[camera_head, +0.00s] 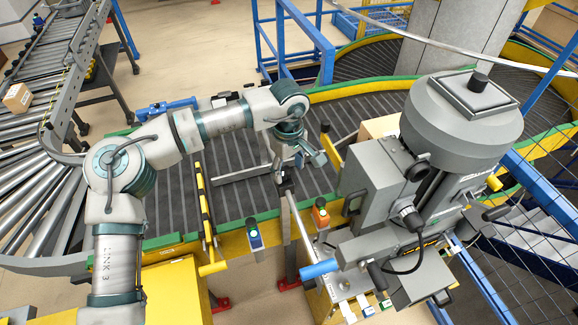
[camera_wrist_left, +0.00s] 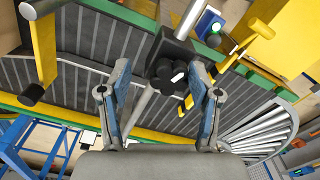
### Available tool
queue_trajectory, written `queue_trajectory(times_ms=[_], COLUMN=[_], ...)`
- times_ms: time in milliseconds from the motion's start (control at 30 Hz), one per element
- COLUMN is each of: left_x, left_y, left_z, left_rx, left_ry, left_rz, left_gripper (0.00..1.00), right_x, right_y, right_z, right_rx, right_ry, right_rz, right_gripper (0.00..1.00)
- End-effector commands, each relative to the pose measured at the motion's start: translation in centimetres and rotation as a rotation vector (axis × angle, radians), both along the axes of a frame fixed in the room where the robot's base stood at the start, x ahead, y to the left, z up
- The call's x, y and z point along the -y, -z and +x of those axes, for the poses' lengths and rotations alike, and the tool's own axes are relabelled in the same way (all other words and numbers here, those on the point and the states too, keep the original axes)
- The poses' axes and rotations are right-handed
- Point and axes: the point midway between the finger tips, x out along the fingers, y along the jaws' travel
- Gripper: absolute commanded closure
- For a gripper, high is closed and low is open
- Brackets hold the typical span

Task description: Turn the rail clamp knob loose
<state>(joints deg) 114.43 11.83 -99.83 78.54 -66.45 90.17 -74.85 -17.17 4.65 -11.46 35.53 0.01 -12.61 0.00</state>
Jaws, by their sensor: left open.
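The rail clamp knob (camera_wrist_left: 168,72) is black and lobed, with a pale mark, in the left wrist view. It sits on a black clamp block (camera_wrist_left: 176,44) around a silver rail (camera_wrist_left: 143,104). My left gripper (camera_wrist_left: 160,80) is open, with one blue-padded finger on each side of the knob in this view. I see no contact, and the gap in depth is unclear. In the head view my left gripper (camera_head: 292,165) points down above the clamp block (camera_head: 286,187) on the rail (camera_head: 300,228); the knob is hard to make out there. My right gripper is not in view.
A large grey machine head (camera_head: 455,125) stands right of the rail. The dark slatted conveyor (camera_head: 235,198) runs beneath my arm. Yellow posts with black ends (camera_head: 207,215), a yellow bracket (camera_head: 331,150) and a green-lit sensor (camera_head: 254,234) stand close by.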

Motion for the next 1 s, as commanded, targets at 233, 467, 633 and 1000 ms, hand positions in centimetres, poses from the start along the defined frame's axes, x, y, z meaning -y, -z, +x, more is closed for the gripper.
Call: queue_trajectory(times_ms=[233, 467, 633, 1000], left_x=[-0.41, -0.02, 0.09, 0.19], left_y=[-0.06, -0.01, 0.01, 0.02], left_z=[0.06, -0.03, -0.07, -0.15], left_rx=[0.000, -0.002, -0.003, -0.004], left_ry=[-0.002, -0.002, -0.005, -0.043], left_rz=[-0.004, 0.005, 0.004, 0.000], left_gripper=[0.74, 0.96, 0.96, 0.97], right_x=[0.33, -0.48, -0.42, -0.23], right_y=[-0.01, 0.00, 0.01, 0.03], right_z=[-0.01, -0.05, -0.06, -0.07], right_rx=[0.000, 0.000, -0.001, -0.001], right_ry=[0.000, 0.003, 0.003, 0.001], right_rz=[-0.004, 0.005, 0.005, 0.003], right_gripper=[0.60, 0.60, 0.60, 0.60])
